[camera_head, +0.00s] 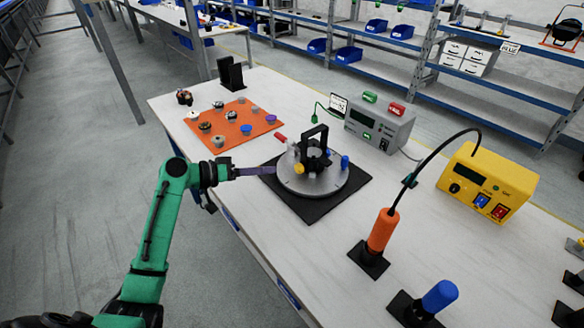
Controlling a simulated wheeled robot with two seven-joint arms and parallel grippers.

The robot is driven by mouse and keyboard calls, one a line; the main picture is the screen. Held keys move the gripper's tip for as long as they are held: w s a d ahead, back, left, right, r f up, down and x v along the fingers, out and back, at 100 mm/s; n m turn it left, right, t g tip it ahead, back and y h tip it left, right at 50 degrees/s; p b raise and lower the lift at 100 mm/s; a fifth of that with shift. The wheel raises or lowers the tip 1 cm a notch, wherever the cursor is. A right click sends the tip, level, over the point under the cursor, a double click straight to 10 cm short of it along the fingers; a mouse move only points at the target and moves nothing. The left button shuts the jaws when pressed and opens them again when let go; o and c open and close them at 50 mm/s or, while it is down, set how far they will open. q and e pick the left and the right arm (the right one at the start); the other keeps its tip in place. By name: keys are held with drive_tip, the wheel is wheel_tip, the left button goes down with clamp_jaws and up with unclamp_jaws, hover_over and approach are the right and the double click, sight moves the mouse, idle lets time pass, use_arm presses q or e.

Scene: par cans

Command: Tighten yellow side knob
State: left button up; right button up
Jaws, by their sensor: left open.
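The yellow side knob (298,168) is on the left side of a black par can fixture (314,150). The fixture stands on a round grey plate (312,186) on a black mat (350,192). My right gripper is out of view.
An orange mat (210,136) with several small knobs lies at the back left. A grey power unit (380,130) stands behind the fixture. To the right are a yellow station (487,187) and an orange-handled tool (382,230) with a cable.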

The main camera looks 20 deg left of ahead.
sight(296, 169)
use_arm(q)
drive_tip(key=x, duration=0.8)
drive_tip(key=shift+w+d+p, duration=0.25)
drive_tip(key=shift+d+p, duration=0.1)
clamp_jaws()
